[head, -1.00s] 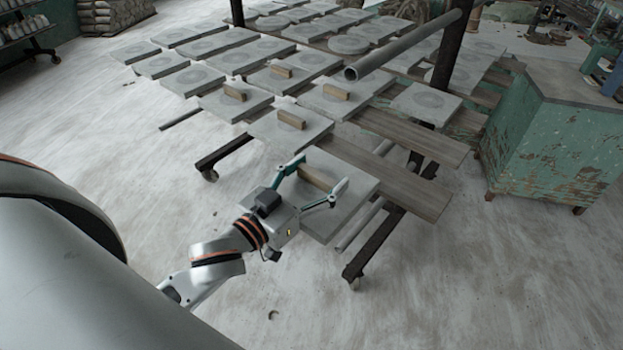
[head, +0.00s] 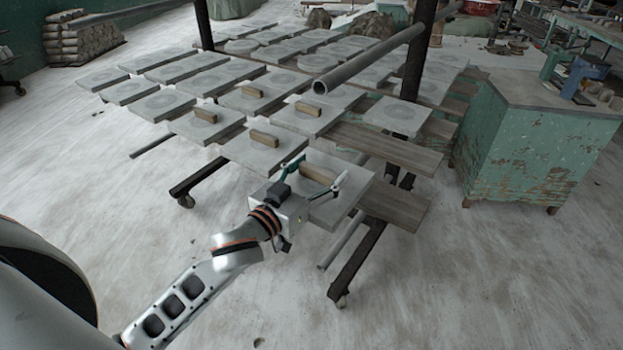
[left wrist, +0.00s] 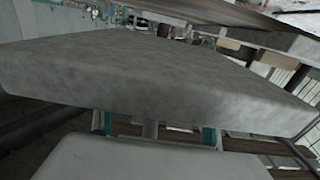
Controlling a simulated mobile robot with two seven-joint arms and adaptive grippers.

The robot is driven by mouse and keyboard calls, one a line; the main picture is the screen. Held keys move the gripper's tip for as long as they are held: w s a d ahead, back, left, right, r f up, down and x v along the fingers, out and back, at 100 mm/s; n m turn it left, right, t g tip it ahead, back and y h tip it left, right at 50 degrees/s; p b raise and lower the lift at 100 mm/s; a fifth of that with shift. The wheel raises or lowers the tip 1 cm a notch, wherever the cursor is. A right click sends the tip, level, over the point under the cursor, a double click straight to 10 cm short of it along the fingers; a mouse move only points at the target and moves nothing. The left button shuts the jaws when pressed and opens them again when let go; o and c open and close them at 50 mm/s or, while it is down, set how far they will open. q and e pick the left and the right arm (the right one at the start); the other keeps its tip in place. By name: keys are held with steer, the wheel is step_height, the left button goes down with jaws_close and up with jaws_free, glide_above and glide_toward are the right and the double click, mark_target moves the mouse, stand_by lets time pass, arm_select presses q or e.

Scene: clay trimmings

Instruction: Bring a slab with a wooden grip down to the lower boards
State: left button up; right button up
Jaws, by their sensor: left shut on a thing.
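A grey square slab (head: 352,188) with a wooden grip (head: 312,174) is at the near end of the rack. My left gripper (head: 319,170) is shut on that grip, its teal fingers on either side. The slab fills much of the left wrist view (left wrist: 150,75), edge toward the camera. It looks roughly level beside the board ends; I cannot tell whether it touches any board. A lower board (head: 395,205) shows just right of the slab, below an upper board (head: 388,148). My right gripper is not in view.
Other slabs with wooden grips (head: 262,150) and many plain slabs (head: 160,105) lie on the upper boards. A metal pipe (head: 360,65) juts over the rack between dark posts (head: 418,45). A green cabinet (head: 535,145) stands right.

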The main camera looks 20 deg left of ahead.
mark_target(341, 163)
arm_select(q)
steer(key=w+b, duration=0.1)
steer(key=w, duration=0.1)
steer(key=w+d+b, duration=0.1)
steer(key=w, duration=0.2)
steer(key=w+b, duration=0.1)
steer(key=w, duration=0.2)
steer(key=shift+d+f, duration=0.25)
steer(key=shift+f, duration=0.15)
steer(key=shift+w+d+f+b, duration=0.1)
steer(key=shift+w+d+b, duration=0.05)
steer(key=shift+w+b, duration=0.35)
steer(key=shift+w+d+b, duration=0.1)
steer(key=shift+w+b, duration=0.15)
steer(key=shift+w, duration=0.35)
steer(key=shift+f+b, duration=0.6)
steer(key=shift+f, duration=1.15)
steer(key=shift+f, duration=0.35)
